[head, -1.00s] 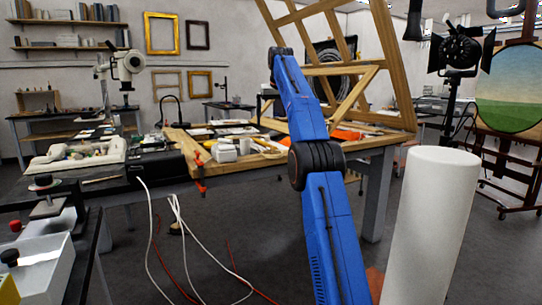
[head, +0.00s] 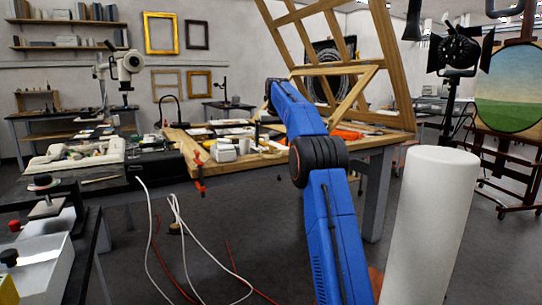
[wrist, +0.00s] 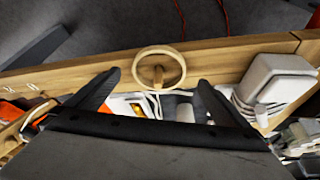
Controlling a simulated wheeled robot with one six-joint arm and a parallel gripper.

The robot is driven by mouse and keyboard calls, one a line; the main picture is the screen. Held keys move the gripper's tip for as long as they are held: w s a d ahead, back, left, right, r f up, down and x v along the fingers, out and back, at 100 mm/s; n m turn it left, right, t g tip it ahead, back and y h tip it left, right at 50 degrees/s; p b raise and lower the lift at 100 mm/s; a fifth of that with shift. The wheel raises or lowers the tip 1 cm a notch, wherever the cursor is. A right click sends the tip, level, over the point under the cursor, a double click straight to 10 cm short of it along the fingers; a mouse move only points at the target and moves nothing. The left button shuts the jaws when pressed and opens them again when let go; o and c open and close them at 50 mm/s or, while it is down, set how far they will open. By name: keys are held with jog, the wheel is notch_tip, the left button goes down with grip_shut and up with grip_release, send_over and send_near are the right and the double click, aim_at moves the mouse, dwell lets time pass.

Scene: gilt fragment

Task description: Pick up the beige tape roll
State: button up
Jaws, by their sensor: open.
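The beige tape roll (wrist: 138,64) shows in the wrist view as a pale ring near the wooden table's edge. A small brown wooden piece shows inside the ring. My gripper (wrist: 157,82) is open, with one dark finger on each side of the roll's position in the picture. Nothing is held between the fingers, and the roll appears beyond the fingertips. I cannot tell how far apart they are in height. In the head view my blue arm reaches over the table. It hides my gripper, and I cannot make out the roll there.
The wooden table (head: 230,166) carries a white box (head: 223,153), tools and a tilted wooden frame (head: 391,70). In the wrist view a white container (wrist: 276,80) stands right of the roll. A large white cylinder (head: 430,225) stands right of my arm. Cables (head: 178,235) hang over open floor.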

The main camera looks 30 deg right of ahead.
aim_at(271, 152)
jog(key=shift+x, duration=2.4)
jog(key=c, duration=1)
jog(key=shift+r, duration=0.1)
